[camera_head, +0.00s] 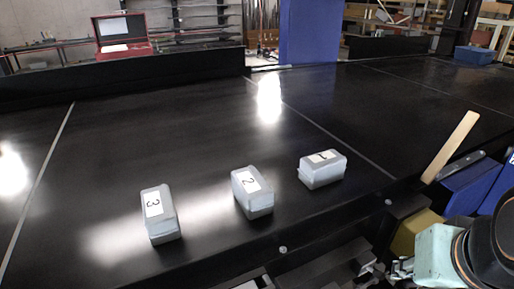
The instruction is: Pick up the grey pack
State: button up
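Three grey packs lie apart on the black conveyor, each with a white label on top. The pack marked 3 (164,226) is at the left, near the front edge. The pack marked 2 (253,198) is in the middle. The pack marked 1 (323,175) is at the right and turned more sideways. All three look alike in colour. My arm shows at the lower right corner. A small metallic part beside it seems to be my gripper (400,269), to the right of and nearer than the packs. Its fingers are not clear, and no pack is at it.
The black conveyor (190,130) has thin light lines across it and wide free room behind the packs. A wooden strip (450,146) stands up at the right beside blue panels (475,187). A blue pillar (311,32) and an open red case (122,36) are behind.

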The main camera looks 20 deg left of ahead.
aim_at(162, 224)
jog(key=k+j+z, duration=0.15)
jog(key=k+j, duration=0.75)
